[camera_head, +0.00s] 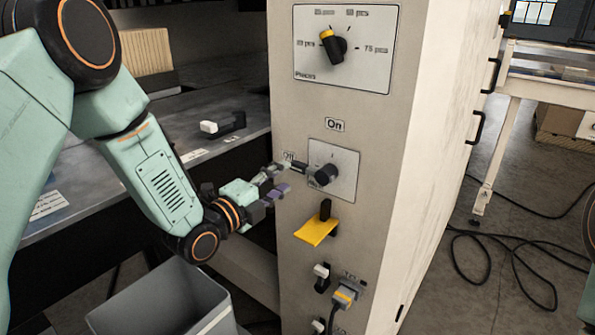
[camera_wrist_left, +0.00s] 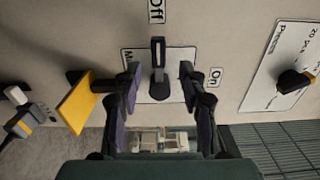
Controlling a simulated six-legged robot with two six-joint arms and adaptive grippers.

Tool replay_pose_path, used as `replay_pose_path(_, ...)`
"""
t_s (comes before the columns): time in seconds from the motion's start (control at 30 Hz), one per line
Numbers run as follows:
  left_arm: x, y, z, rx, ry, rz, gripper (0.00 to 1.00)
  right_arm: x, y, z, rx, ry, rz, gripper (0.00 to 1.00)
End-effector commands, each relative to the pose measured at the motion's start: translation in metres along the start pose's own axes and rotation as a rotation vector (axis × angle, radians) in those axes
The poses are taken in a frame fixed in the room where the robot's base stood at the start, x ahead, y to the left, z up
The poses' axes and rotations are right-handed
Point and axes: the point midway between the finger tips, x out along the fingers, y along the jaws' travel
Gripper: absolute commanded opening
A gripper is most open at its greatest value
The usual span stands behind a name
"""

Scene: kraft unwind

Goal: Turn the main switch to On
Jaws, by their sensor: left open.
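The main switch (camera_head: 324,175) is a black rotary knob on a pale plate on the front of the grey cabinet. Its lever points left, toward the "Off" label (camera_head: 289,156); the "On" label (camera_head: 335,125) is above the plate. My left gripper (camera_head: 283,178) is open just left of the switch. In the left wrist view the open fingers of my left gripper (camera_wrist_left: 160,74) lie on either side of the main switch (camera_wrist_left: 160,72), whose lever points up to "Off" (camera_wrist_left: 156,12). Contact cannot be told. My right gripper is not in view.
Above is a black and yellow pieces selector (camera_head: 332,47). Below, a yellow flap (camera_head: 316,231) sticks out, with a plugged-in grey connector (camera_head: 346,294) lower down. A grey bin (camera_head: 165,305) stands below my left arm. Cables (camera_head: 520,260) lie on the floor at right.

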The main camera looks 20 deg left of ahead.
Motion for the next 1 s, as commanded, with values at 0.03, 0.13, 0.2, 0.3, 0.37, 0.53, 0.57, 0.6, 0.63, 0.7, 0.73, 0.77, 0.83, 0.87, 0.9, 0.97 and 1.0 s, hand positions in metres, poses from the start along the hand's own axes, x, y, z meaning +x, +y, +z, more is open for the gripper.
replay_pose_path(0.03,0.007,0.000,-0.002,0.004,0.004,0.000,0.41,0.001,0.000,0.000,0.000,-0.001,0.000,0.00)
replay_pose_path(0.13,0.022,0.001,-0.003,0.004,0.004,0.000,0.41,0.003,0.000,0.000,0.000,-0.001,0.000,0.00)
replay_pose_path(0.2,0.033,0.001,-0.002,0.003,0.003,0.001,0.41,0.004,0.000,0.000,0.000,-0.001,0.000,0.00)
replay_pose_path(0.3,0.047,0.000,-0.002,0.001,0.003,0.000,0.41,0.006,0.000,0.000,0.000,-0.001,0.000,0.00)
replay_pose_path(0.37,0.054,0.000,-0.002,0.002,0.002,0.000,0.41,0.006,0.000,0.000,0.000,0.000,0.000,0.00)
replay_pose_path(0.53,0.066,0.000,-0.001,0.000,0.002,0.002,0.41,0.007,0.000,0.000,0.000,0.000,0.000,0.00)
replay_pose_path(0.57,0.067,0.000,-0.001,-0.001,0.002,0.001,0.41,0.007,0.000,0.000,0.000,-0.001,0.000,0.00)
replay_pose_path(0.6,0.068,0.000,0.000,-0.001,0.002,0.001,0.41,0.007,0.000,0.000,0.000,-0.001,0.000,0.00)
replay_pose_path(0.63,0.069,0.000,0.000,-0.001,0.001,0.001,0.41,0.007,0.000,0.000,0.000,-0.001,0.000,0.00)
replay_pose_path(0.7,0.069,0.000,0.001,-0.002,0.001,0.001,0.41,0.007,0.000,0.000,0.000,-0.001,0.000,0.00)
replay_pose_path(0.73,0.069,0.000,0.001,-0.002,0.001,0.001,0.41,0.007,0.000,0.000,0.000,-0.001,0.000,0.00)
replay_pose_path(0.77,0.069,0.000,0.001,-0.002,0.001,0.001,0.41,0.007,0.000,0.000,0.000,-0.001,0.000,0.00)
replay_pose_path(0.83,0.070,0.000,0.002,-0.002,0.001,0.001,0.41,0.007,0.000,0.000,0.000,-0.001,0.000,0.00)
replay_pose_path(0.87,0.070,0.000,0.002,-0.002,0.001,0.001,0.39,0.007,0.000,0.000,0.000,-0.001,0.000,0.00)
replay_pose_path(0.9,0.070,0.000,0.002,-0.002,0.001,0.001,0.36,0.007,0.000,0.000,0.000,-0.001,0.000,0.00)
replay_pose_path(0.97,0.070,0.000,0.002,-0.002,0.001,0.001,0.30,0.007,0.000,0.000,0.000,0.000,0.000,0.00)
replay_pose_path(1.0,0.070,0.000,0.002,-0.002,0.001,0.001,0.27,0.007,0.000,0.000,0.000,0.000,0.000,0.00)
